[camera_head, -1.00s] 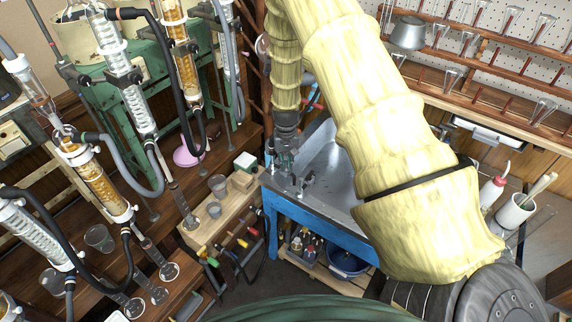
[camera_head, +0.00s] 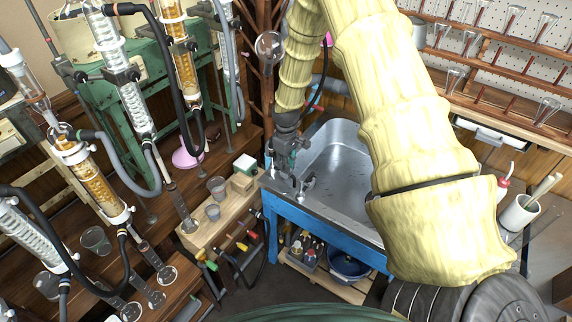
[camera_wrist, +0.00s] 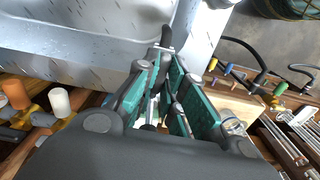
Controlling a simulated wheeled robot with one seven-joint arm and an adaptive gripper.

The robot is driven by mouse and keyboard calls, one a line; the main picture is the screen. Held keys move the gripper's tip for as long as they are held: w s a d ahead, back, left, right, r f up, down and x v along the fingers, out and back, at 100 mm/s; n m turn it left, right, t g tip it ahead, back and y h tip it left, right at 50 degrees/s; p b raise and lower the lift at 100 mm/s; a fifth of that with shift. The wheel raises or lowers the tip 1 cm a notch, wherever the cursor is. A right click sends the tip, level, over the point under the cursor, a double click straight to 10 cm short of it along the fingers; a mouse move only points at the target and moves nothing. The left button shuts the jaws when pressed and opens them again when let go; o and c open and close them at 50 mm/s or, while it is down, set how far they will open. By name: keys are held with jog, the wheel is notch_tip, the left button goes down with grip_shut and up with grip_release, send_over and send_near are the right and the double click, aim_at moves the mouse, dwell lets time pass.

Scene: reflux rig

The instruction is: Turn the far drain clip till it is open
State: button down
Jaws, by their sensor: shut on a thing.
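My gripper (camera_head: 285,168) is at the left rim of the metal sink (camera_head: 338,165), below my yellow-sleeved arm. In the wrist view its green fingers (camera_wrist: 163,72) close around a slim dark grey upright piece (camera_wrist: 167,36), which looks like the far drain clip. The fingers hide most of the clip, and I cannot tell how far it is turned. A small grey fitting (camera_head: 308,183) stands on the sink rim just right of my gripper, apart from it.
A wooden bench with grey cups (camera_head: 217,186) and coloured valve handles (camera_head: 241,246) is left of the blue sink stand (camera_head: 318,222). Glass condensers (camera_head: 125,95) with black hoses crowd the left. A white pot (camera_head: 520,212) stands at right. The sink basin is clear.

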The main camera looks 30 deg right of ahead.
jog(key=shift+n, duration=0.6)
jog(key=c, duration=1.5)
grip_release()
jog(key=shift+r, duration=0.1)
notch_tip(320, 180, up, 12)
